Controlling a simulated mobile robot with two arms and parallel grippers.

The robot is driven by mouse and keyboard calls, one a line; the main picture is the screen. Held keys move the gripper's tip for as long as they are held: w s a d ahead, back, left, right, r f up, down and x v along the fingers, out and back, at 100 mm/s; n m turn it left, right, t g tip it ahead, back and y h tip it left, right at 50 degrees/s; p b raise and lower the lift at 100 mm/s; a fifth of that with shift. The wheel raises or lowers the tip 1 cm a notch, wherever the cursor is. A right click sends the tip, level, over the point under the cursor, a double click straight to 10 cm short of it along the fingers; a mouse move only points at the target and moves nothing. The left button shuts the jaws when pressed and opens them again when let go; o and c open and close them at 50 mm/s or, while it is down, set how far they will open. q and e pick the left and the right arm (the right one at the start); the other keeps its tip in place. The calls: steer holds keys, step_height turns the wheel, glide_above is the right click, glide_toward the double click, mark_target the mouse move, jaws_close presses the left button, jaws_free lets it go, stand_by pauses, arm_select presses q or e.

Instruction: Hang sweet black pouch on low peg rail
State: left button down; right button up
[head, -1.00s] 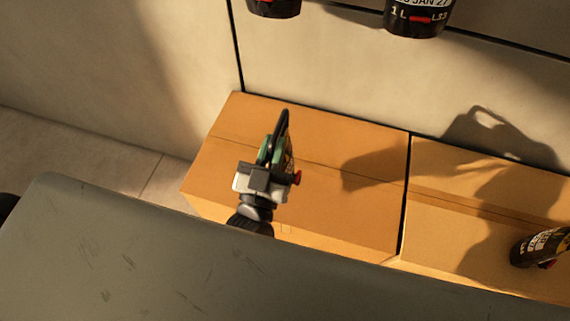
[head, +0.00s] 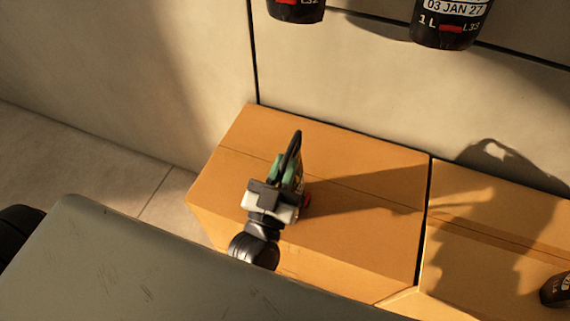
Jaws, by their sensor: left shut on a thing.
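My left gripper (head: 282,180) is shut on a dark pouch (head: 299,176), seen nearly edge-on, with a black loop at its top and a bit of red at its right side. It holds the pouch over the left cardboard box; the gripper hides much of it, and I cannot tell its label. Two dark pouches with red marks hang at the top edge, one at the left (head: 296,10) and one at the right (head: 447,24) with a date label. What they hang from is out of view.
Two cardboard boxes, a left one (head: 370,215) and a right one (head: 470,270), stand against the pale wall (head: 350,80). A grey scratched surface (head: 130,270) fills the lower left.

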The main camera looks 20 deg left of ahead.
arm_select(q)
steer(key=c, duration=1.5)
jaws_free()
steer(key=shift+f, duration=0.1)
steer(key=o, duration=0.3)
steer(key=shift+o, duration=0.2)
steer(key=b+v, duration=0.2)
steer(key=v, duration=1)
